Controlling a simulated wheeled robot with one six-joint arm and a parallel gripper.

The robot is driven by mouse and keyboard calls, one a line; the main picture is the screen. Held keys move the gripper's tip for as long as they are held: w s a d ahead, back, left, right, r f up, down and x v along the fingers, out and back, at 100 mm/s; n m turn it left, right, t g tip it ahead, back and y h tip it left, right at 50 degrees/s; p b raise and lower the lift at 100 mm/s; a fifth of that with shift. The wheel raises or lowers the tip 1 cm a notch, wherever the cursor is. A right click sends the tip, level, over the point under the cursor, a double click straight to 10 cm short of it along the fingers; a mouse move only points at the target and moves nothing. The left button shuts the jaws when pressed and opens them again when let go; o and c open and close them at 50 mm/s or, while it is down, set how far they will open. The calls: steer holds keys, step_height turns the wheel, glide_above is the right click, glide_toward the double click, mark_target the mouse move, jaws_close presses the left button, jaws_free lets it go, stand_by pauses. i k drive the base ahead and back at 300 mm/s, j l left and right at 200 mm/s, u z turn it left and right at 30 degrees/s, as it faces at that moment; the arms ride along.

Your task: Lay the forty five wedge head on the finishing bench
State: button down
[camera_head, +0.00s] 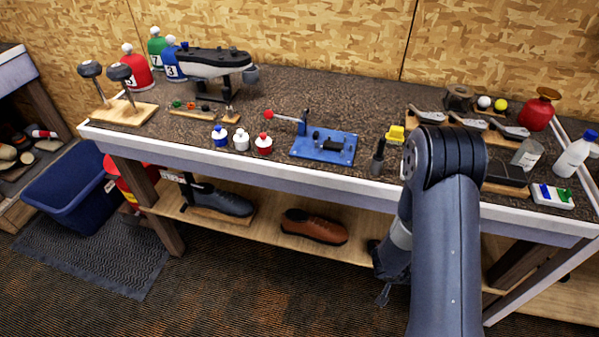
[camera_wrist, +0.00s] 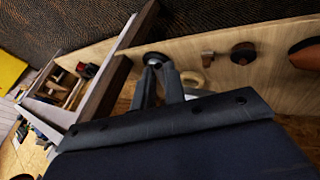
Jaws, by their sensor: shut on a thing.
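My gripper (camera_head: 384,294) hangs low in front of the workbench's lower shelf in the head view, with my arm folded over from the right. In the wrist view its fingers (camera_wrist: 160,82) are shut on a small dark thing with a round end (camera_wrist: 153,60). Most of that thing is hidden, so I cannot tell whether it is the forty five wedge head. Several grey club heads (camera_head: 466,123) lie on a wooden rack at the right of the workbench top (camera_head: 360,112). No number is readable on them. I cannot tell whether this is the finishing bench.
Shoes, one brown (camera_head: 314,227), sit on the lower shelf (camera_head: 265,232). A blue bin (camera_head: 68,193) stands at left.

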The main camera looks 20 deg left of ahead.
mark_target(275, 119)
steer(key=l+u, duration=0.2)
steer(key=u, duration=0.2)
steer(key=i+l+u, duration=0.1)
steer(key=u, duration=0.3)
steer(key=l+u, duration=0.5)
steer(key=u, duration=0.3)
